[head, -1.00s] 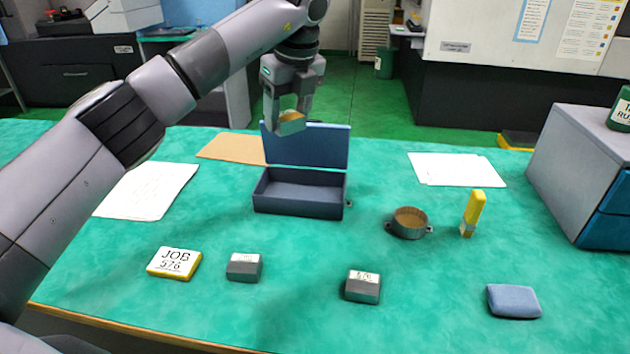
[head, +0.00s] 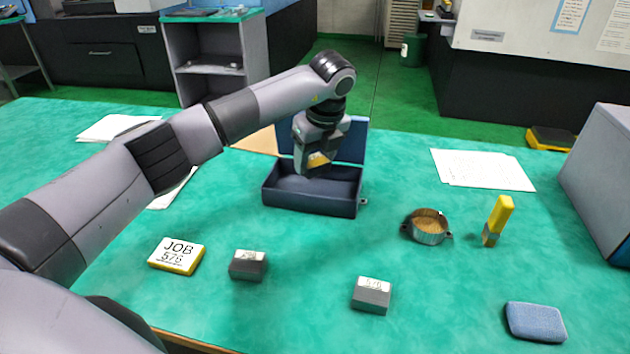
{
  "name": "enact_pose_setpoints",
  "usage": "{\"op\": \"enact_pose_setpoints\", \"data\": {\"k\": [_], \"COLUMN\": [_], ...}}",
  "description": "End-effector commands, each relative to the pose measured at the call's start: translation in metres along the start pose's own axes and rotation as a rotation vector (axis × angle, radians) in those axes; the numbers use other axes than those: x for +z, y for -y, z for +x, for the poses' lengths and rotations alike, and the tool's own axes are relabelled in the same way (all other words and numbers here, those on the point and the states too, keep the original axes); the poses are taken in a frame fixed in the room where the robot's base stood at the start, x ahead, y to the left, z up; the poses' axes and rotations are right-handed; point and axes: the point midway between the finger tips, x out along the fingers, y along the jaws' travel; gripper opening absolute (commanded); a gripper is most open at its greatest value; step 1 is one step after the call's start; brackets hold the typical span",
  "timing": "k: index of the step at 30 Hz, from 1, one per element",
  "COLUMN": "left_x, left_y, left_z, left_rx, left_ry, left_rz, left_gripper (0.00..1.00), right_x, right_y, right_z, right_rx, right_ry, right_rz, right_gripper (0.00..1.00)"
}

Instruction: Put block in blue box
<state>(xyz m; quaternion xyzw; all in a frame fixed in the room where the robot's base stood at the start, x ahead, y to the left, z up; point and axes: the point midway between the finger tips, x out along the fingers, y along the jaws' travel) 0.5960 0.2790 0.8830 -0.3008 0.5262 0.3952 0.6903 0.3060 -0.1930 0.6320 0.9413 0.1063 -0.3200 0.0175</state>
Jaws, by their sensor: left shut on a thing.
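My left gripper (head: 317,166) points down over the open blue box (head: 308,197) and is shut on a small block (head: 318,160) with a yellowish face. The block is partly hidden by the fingers and appears at about the box's rim height, in front of the raised lid (head: 354,140). I cannot tell whether it touches the box. Two grey blocks with white labelled tops stand on the table, one at the left (head: 248,265) and one near the middle (head: 371,295). My right gripper is not in view.
A yellow-edged JOB 576 sign (head: 176,255), a round metal dish (head: 427,227), a yellow-handled brush (head: 498,220) and a blue pad (head: 535,322) lie on the green table. Papers (head: 482,169) lie at the back right. A grey cabinet (head: 604,180) stands at the right edge.

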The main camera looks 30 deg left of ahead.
Motion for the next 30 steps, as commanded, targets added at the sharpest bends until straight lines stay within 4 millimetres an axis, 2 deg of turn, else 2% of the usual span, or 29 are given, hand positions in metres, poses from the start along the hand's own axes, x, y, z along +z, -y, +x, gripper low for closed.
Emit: {"op": "enact_pose_setpoints", "data": {"k": [3,8,16,27,28,29,30], "left_x": [-0.003,-0.005,-0.015,-0.016,-0.017,-0.016,-0.016], "left_y": [0.000,0.001,0.001,0.001,0.000,0.000,0.000], "left_z": [0.012,0.020,0.055,0.060,0.060,0.060,0.060], "left_rx": [-0.002,-0.003,-0.001,-0.003,-0.001,-0.001,-0.001], "left_ry": [0.002,0.002,0.002,0.002,0.001,0.001,0.001], "left_rz": [-0.001,-0.001,0.000,0.000,0.000,0.000,0.000], "left_gripper": [0.00,0.00,0.00,0.00,0.65,0.69,0.69], "right_x": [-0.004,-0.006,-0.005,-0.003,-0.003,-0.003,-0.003], "right_y": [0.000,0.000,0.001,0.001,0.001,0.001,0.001], "right_z": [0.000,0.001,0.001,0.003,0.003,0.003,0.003], "right_rx": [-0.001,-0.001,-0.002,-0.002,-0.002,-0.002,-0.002], "right_ry": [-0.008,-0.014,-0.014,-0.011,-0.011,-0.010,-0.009], "right_rz": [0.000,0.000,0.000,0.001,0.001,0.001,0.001], "right_gripper": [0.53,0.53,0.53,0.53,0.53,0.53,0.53]}}
